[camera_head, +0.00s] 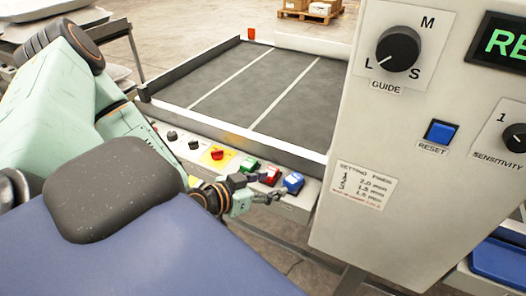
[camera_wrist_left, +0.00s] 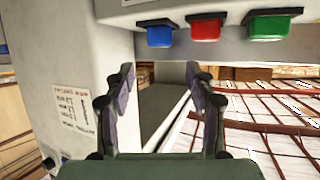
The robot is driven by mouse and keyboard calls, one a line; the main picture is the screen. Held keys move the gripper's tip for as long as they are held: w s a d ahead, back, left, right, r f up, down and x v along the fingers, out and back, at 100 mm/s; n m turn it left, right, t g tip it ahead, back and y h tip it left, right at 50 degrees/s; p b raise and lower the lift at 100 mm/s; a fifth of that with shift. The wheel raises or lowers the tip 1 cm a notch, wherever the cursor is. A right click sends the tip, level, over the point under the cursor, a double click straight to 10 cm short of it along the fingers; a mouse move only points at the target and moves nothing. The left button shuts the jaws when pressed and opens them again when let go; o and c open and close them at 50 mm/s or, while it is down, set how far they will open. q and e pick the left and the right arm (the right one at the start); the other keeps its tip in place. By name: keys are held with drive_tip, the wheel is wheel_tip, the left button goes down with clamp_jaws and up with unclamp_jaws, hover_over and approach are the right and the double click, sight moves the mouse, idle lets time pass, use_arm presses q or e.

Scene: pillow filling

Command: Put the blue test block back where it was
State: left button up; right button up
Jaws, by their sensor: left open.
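No loose blue test block can be made out in either view. My left gripper (camera_head: 272,194) is by the front rail of the conveyor, just below its red and blue push buttons. It is open and empty; in the left wrist view its two fingers (camera_wrist_left: 160,78) stand apart with a gap between them. The blue button (camera_head: 292,182) is at the right end of the button row and shows at the top of the wrist view (camera_wrist_left: 159,37). The gripper appears apart from it. My right gripper is not in view.
A red button (camera_head: 270,175) and a green button (camera_head: 249,166) sit beside the blue one. The grey conveyor bed (camera_head: 250,85) is empty. A large control panel (camera_head: 375,215) with a blue RESET button (camera_head: 441,132) stands right. A blue container (camera_head: 500,262) is at lower right.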

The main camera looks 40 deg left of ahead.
use_arm(q)
drive_tip(key=s+d+f+g+h, duration=0.1)
drive_tip(key=s+d+f+g, duration=0.6)
drive_tip(key=s+d+f, duration=0.15)
drive_tip(key=s+d+f+n+g+y, duration=0.1)
drive_tip(key=s+g, duration=0.5)
drive_tip(key=s, duration=0.8)
drive_tip(key=shift+f+n+y+p, duration=0.45)
drive_tip(key=shift+f+n+y, duration=0.15)
drive_tip(key=shift+f+y, duration=0.45)
